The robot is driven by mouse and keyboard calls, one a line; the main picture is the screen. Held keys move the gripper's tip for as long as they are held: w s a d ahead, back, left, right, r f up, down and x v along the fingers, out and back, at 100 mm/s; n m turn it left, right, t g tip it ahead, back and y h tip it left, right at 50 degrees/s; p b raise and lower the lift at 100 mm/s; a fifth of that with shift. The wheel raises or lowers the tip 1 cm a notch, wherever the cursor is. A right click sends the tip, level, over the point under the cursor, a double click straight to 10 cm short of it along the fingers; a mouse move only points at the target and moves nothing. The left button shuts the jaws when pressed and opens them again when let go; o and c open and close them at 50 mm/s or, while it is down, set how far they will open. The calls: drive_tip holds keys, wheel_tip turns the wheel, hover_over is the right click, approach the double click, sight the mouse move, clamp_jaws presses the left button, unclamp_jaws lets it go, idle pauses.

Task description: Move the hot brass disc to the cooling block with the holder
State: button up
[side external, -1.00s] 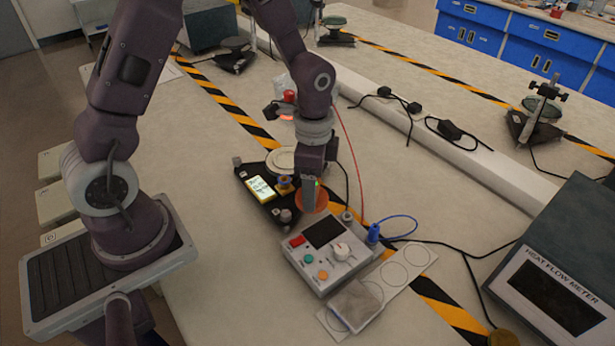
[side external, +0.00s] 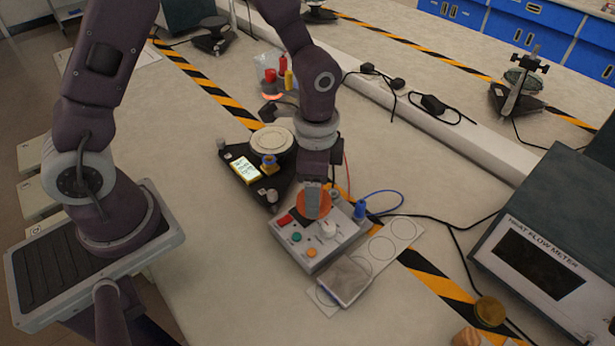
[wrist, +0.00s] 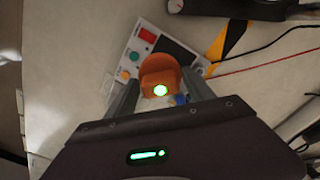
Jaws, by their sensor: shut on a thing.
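My gripper (side external: 313,188) is shut on an orange round-ended piece (side external: 320,206), which looks like the holder. It is held above the grey control box. In the wrist view the orange holder (wrist: 157,68) sits between both fingers, with a bright green spot on it. I cannot tell whether a disc is in the holder. A grey block (side external: 344,280), perhaps the cooling block, lies on a white strip with circles (side external: 404,229). A brass-coloured disc (side external: 490,311) lies near the front right. A pale round plate (side external: 271,140) sits on the black stand behind my gripper.
The control box (side external: 300,246) has buttons and a blue cable (side external: 385,194). The heat flow meter (side external: 545,262) stands at right. A skin-coloured shape (side external: 467,337) shows at the bottom edge. Small red and yellow items (side external: 284,75) stand behind. Bare table lies front left.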

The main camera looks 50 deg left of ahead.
drive_tip(key=shift+s+d, duration=0.2)
drive_tip(key=shift+d, duration=0.5)
drive_tip(key=shift+s+d, duration=0.25)
drive_tip(key=shift+d, duration=0.75)
drive_tip(key=shift+s+d, duration=0.25)
drive_tip(key=shift+d, duration=0.7)
drive_tip(key=shift+s+d, duration=0.25)
drive_tip(key=shift+d, duration=0.75)
drive_tip(key=d, duration=0.3)
drive_tip(key=s+d, duration=0.1)
drive_tip(key=d, duration=0.1)
drive_tip(key=shift+s+d, duration=0.2)
drive_tip(key=shift+d, duration=0.2)
drive_tip(key=shift+f, duration=2.4)
drive_tip(key=shift+f, duration=0.7)
